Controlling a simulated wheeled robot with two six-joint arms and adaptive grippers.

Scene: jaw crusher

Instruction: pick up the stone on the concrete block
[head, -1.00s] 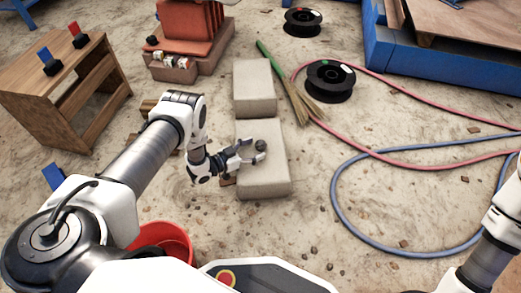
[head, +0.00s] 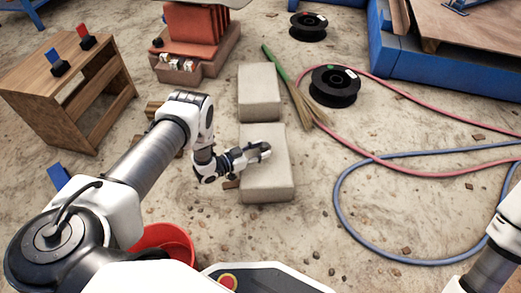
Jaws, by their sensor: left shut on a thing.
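The near concrete block (head: 268,185) lies on the sandy floor in the middle of the head view. My left gripper (head: 260,153) is over the top of this block, its fingers closed together. It is shut on the stone, which is small and dark and mostly hidden between the fingers. I cannot tell whether the stone still touches the block. Of my right arm only a part shows at the right edge; its gripper is out of view.
A second concrete block (head: 259,92) lies just behind. A broom (head: 296,92) and black cable reels (head: 334,86) are to its right. Pink and blue hoses (head: 345,220) loop on the right floor.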

